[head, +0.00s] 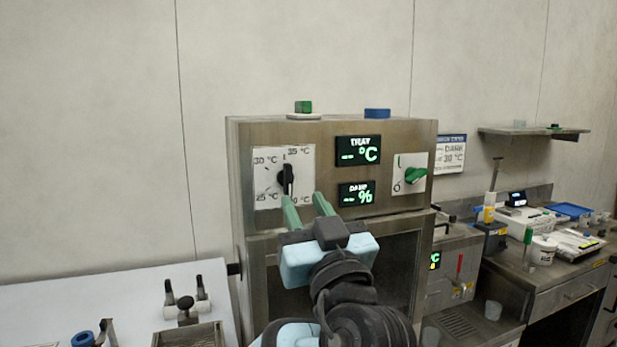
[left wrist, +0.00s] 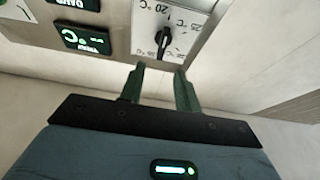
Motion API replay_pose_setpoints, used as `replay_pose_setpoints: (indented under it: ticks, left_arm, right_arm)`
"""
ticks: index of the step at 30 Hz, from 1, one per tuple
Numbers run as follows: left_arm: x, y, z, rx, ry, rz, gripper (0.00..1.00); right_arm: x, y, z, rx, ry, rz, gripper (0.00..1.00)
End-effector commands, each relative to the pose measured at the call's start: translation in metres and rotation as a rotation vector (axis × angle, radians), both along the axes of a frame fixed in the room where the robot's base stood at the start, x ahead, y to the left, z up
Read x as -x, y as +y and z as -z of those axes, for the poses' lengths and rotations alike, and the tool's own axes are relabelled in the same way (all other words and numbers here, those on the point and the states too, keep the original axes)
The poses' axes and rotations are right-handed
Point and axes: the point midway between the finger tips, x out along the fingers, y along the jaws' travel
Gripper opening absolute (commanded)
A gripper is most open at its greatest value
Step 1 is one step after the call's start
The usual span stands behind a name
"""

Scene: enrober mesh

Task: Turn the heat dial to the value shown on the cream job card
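The heat dial (head: 286,180) is a black knob on a white plate at the upper left of a steel machine's front. Its plate reads 30 °C and 35 °C above and 25 °C at lower left; the lower right label is partly hidden. The knob stands near upright; which end points is unclear. A pale card (head: 451,158) with a blue header reads "DARK" and "30 °C". My left gripper (head: 307,203) is open and empty, its green fingers just below and right of the knob. In the left wrist view the knob (left wrist: 164,42) lies beyond the fingertips (left wrist: 160,76), apparently untouched.
Two dark displays (head: 358,151) sit right of the dial. A green switch knob (head: 416,175) on a white plate is farther right. A green block and a blue block (head: 377,113) sit on the machine's top. A cluttered bench (head: 545,275) stands at right.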

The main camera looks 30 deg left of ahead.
Motion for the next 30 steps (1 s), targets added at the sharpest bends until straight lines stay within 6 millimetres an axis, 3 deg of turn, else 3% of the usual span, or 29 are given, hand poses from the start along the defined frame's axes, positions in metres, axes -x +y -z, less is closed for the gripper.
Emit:
replay_pose_setpoints:
  ticks: [7, 21, 30]
  left_arm:
    - [-0.006, 0.007, -0.005, -0.004, 0.0, -0.002, 0.33]
    - [-0.043, 0.051, -0.029, -0.004, 0.002, -0.002, 0.33]
    - [-0.048, 0.055, -0.029, -0.001, 0.004, 0.002, 0.33]
  right_arm:
    - [-0.001, 0.0, -0.002, -0.001, -0.004, 0.001, 0.36]
    - [-0.012, -0.001, -0.014, 0.002, -0.037, 0.0, 0.36]
    - [-0.012, -0.003, -0.014, 0.007, -0.038, -0.003, 0.36]
